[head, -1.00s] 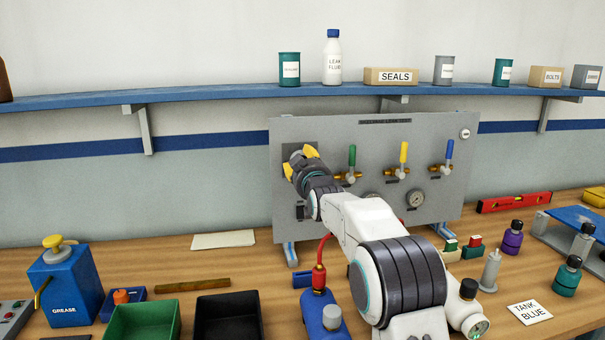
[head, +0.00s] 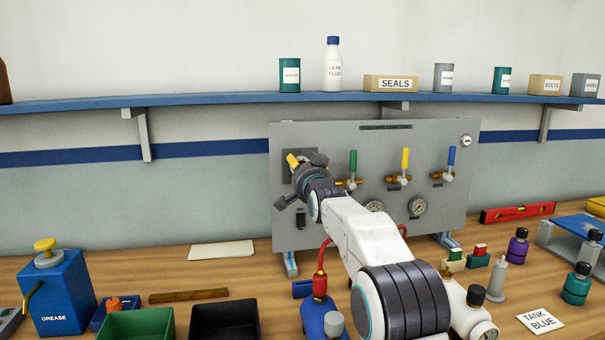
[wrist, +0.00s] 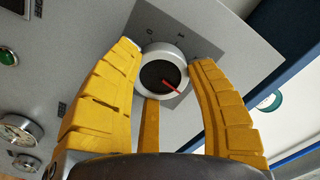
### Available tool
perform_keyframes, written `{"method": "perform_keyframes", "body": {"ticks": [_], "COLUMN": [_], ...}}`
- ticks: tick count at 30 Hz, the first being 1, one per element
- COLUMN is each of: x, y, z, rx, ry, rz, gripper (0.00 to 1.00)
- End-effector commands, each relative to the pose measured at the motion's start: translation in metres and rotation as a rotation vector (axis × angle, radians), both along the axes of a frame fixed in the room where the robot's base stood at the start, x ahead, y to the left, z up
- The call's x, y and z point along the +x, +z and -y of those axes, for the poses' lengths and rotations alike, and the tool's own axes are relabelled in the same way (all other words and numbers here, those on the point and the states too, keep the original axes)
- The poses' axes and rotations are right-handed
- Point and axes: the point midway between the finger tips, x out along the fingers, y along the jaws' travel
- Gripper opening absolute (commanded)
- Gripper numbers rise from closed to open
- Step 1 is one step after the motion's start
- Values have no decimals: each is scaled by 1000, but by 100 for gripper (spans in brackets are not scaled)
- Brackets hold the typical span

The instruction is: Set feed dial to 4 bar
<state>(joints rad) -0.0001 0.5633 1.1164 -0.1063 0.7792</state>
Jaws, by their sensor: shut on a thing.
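The feed dial (wrist: 163,72) is a round knob with a white rim, a dark face and a red pointer, on a grey plate of the panel (head: 430,140). In the head view my gripper (head: 293,164) is at the panel's upper left and hides the dial.
Green (head: 352,160), yellow (head: 404,157) and blue (head: 451,156) valve levers stand right of my gripper, above pressure gauges (head: 418,206). A shelf (head: 220,94) with cans and boxes runs above. Bins, bottles and a grease pump (head: 65,290) crowd the bench.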

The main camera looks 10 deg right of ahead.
Motion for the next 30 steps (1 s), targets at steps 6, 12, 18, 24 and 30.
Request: {"method": "perform_keyframes", "body": {"ticks": [6,12,18,24,30], "x": [-1,-1,-1,-1,-1], "y": [6,7,7,7,7], "z": [1,1,1,1,2], "rx": [201,361,482,557,590], "ry": [0,1,2,2,2], "rz": [18,18,18,18,18], "gripper": [20,20,20,20,20]}}
